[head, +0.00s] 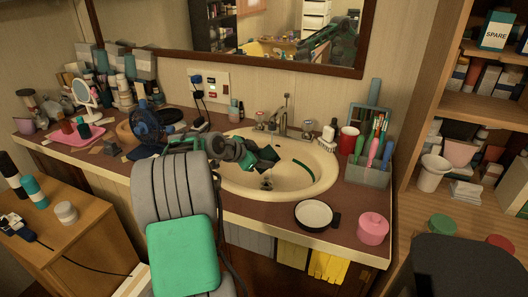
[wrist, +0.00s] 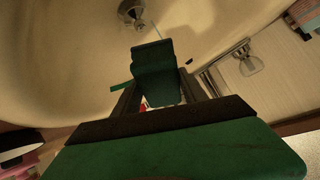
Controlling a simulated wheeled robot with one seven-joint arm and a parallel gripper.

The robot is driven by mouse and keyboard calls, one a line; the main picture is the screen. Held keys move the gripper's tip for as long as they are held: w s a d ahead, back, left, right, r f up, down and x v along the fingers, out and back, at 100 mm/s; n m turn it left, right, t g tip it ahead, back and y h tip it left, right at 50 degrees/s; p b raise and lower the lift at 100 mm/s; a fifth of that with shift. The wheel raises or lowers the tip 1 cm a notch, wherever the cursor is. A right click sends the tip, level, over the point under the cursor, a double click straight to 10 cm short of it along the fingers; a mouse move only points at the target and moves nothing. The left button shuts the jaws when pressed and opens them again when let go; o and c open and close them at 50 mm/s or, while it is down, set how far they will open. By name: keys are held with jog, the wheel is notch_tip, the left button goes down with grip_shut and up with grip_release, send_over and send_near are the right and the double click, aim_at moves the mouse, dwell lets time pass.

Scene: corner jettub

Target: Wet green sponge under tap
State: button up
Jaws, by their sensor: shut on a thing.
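The sponge is held above the basin, which also shows in the wrist view (wrist: 60,60). In the head view, the sponge is hard to tell from the gripper's own green and dark parts. The metal tap (head: 285,118) stands on the back rim, behind and right of my gripper. I cannot tell whether water runs.
A black-handled pan (head: 314,214) and a pink pot (head: 373,229) are on the counter in front right. A red mug (head: 348,140) and a grey brush holder (head: 368,172) stand right.

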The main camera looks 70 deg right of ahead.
aim_at(264, 156)
jog(key=shift+s+a+r, duration=0.35)
jog(key=shift+a+r, duration=0.5)
jog(key=shift+a, duration=0.1)
jog(key=shift+s+a+r, duration=0.35)
jog(key=shift+a+r, duration=0.45)
jog(key=shift+a, duration=0.15)
jog(key=shift+s+a+r, duration=0.35)
jog(key=shift+a+r, duration=0.5)
jog(key=shift+a, duration=0.1)
